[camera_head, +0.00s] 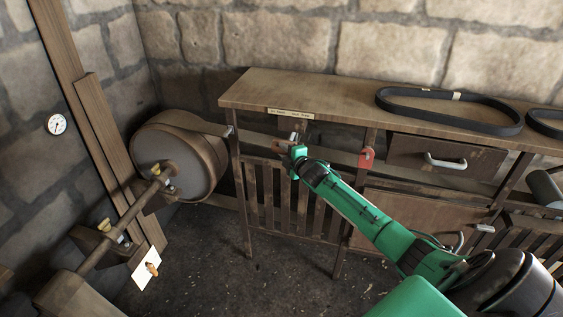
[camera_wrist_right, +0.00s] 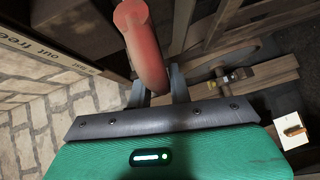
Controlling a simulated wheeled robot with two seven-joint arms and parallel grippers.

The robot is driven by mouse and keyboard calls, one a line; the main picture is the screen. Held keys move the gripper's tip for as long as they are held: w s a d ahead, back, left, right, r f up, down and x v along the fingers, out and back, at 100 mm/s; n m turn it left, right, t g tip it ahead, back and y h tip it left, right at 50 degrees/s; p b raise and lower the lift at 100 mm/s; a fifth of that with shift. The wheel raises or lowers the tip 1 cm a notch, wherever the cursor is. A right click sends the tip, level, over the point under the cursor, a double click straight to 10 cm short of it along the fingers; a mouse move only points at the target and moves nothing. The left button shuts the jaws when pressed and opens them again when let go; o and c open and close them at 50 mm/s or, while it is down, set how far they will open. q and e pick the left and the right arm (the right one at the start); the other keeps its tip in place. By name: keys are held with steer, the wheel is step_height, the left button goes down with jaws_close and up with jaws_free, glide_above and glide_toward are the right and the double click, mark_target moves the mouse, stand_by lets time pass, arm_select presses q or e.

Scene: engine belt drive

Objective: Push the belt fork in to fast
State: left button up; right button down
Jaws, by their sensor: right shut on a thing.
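My right gripper (camera_head: 296,148) is at the front edge of the bench, just below a paper label (camera_head: 290,113). In the right wrist view its two fingers (camera_wrist_right: 160,84) are shut around a red handle (camera_wrist_right: 147,45) with a rounded end, which I take to be the belt fork's handle. The label, with "out" and "free" readable, also shows in the wrist view (camera_wrist_right: 45,48). In the head view the gripper hides most of the handle. The fork's far end is hidden. My left gripper is not in view.
A black belt (camera_head: 450,110) lies on the bench top (camera_head: 330,90). A red piece (camera_head: 366,158) sits on the bench front, right of my gripper. A large drum (camera_head: 180,155) with a shaft stands at the left. Slatted guards (camera_head: 290,205) are below. The floor (camera_head: 270,285) is clear.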

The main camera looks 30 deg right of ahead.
steer(key=shift+d+r, duration=0.15)
steer(key=c, duration=1.5)
jaws_free()
steer(key=shift+o, duration=1.1)
steer(key=shift+w, duration=0.2)
steer(key=shift+s, duration=0.1)
steer(key=shift+s, duration=0.4)
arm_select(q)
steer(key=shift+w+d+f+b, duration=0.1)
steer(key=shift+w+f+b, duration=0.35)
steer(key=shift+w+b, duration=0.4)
arm_select(e)
steer(key=s+r, duration=0.1)
steer(key=s, duration=1.1)
steer(key=shift+s+a+r, duration=0.3)
steer(key=shift+s+a, duration=0.05)
steer(key=shift+a, duration=0.1)
